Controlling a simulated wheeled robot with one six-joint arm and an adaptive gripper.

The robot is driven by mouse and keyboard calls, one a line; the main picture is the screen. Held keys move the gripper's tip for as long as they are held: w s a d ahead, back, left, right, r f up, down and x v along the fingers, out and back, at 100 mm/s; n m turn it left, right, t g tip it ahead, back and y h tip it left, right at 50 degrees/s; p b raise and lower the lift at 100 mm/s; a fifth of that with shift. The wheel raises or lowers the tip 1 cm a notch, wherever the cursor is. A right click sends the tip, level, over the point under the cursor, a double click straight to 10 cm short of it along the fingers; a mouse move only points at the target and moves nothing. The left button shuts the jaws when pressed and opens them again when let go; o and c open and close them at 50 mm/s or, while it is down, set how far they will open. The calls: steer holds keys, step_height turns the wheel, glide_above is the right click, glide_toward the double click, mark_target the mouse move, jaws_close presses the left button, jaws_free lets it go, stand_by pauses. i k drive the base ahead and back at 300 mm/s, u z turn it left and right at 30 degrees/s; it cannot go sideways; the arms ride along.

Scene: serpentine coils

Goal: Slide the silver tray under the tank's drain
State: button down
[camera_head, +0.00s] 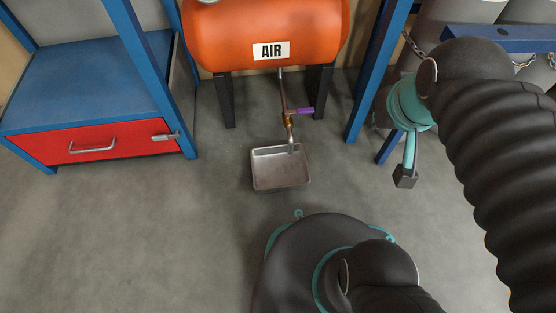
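The silver tray (281,182) is a shallow, roughly square metal pan on the grey floor in the middle of the head view. The tank (225,38) is an orange cylinder marked AIR at the top, standing on dark legs. Its drain pipe (282,88) comes down from the underside to a brass valve with a purple handle (305,110). In the picture the pipe's lower end overlaps the tray's far right part; its exact height above the tray is unclear. My gripper (405,176) seems to be at the right, apart from the tray; its fingers cannot be made out.
A blue bench (85,80) with a red drawer (95,143) stands at the left. Blue posts (374,75) and grey cylinders with a chain (415,46) are at the right. The floor (160,235) left of and in front of the tray is clear.

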mark_target(273, 170)
steer(key=z, duration=0.85)
steer(key=k, duration=1.15)
steer(key=u, duration=1.4)
